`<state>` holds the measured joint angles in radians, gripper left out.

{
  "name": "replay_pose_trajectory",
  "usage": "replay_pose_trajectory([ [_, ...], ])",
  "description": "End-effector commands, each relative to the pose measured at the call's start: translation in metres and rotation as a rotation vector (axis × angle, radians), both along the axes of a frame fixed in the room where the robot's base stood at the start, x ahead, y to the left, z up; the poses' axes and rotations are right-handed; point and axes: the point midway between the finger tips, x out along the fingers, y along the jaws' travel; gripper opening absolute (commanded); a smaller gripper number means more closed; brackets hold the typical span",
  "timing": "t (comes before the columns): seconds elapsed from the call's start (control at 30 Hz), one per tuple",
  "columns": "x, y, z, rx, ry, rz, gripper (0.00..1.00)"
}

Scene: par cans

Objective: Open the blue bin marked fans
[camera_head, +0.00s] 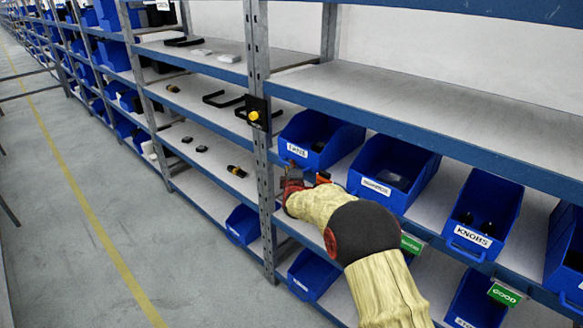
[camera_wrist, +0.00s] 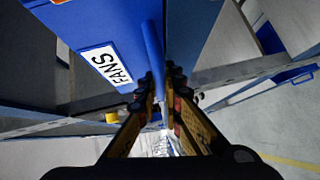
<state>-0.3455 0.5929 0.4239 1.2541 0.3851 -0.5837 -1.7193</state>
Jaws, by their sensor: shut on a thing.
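The blue bin marked FANS (camera_head: 343,146) sits on a middle shelf, just right of the upright post, with dark contents partly visible inside. In the wrist view its blue front (camera_wrist: 95,25) fills the upper left, with the white FANS label (camera_wrist: 111,66). A thin blue edge or handle bar (camera_wrist: 154,50) runs down beside it. My gripper (camera_wrist: 160,80) is shut on this bar, one finger on each side. In the head view my gripper (camera_head: 293,180) is at the bin's lower front, partly hidden by my arm.
More blue bins (camera_head: 393,173) stand to the right, one labelled KNOBS (camera_head: 480,215). The grey upright post (camera_head: 259,150) with a yellow knob (camera_head: 254,116) is close to my gripper's left. Green GOOD tags (camera_head: 505,294) hang below. The aisle floor (camera_head: 70,220) at left is clear.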

Motion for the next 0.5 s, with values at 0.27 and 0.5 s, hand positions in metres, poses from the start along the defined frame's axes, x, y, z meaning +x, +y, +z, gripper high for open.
replay_pose_trajectory([
  [0.27,-0.0003,-0.0001,-0.0014,0.001,0.002,-0.001,0.00],
  [0.5,-0.0089,0.0073,-0.0002,0.001,0.003,0.001,0.00],
])
